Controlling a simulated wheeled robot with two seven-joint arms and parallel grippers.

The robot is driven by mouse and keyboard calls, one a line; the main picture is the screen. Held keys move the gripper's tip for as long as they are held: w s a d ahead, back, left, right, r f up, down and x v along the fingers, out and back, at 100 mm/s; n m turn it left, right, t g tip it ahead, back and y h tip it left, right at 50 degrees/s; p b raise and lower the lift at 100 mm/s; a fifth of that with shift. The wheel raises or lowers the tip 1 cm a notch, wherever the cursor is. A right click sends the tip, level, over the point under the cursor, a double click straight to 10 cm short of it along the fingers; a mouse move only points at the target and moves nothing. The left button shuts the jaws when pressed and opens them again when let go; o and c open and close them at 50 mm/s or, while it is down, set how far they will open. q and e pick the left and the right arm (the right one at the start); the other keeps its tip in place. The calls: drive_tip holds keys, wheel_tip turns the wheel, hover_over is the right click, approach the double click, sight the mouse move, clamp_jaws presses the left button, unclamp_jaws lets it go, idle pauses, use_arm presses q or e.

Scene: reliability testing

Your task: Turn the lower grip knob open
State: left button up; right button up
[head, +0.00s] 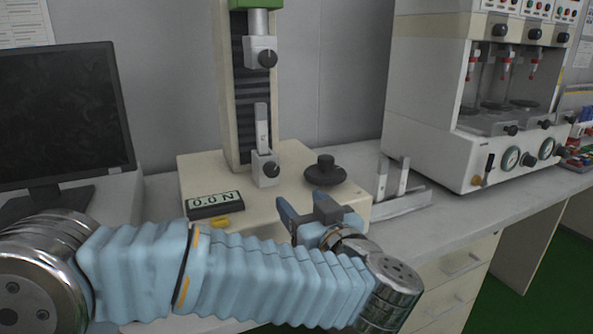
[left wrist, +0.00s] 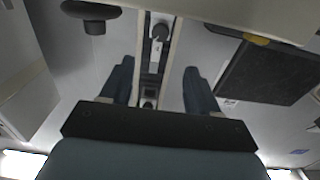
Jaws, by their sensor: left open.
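In the left wrist view, which looks upside down, the lower grip's knob (left wrist: 160,32) shows beyond and between the spread fingers (left wrist: 160,80). My right gripper is not in view.
The upper grip (head: 260,52) with its own knob hangs above. A black round knob (head: 325,172) stands on the base to the right, and a force display (head: 214,203) to the left. A rack with upright strips (head: 400,200) and a monitor (head: 62,115) flank the tester.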

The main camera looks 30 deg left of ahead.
sight(273, 171)
use_arm(q)
drive_tip(key=p+x, duration=0.1)
drive_tip(key=x, duration=1.2)
drive_tip(key=c, duration=1)
drive_tip(key=shift+c, duration=0.2)
drive_tip(key=shift+f, duration=0.1)
drive_tip(key=n+b, duration=0.2)
drive_tip(key=n, duration=0.1)
drive_tip(key=shift+n+b, duration=1.05)
drive_tip(key=shift+n, duration=0.85)
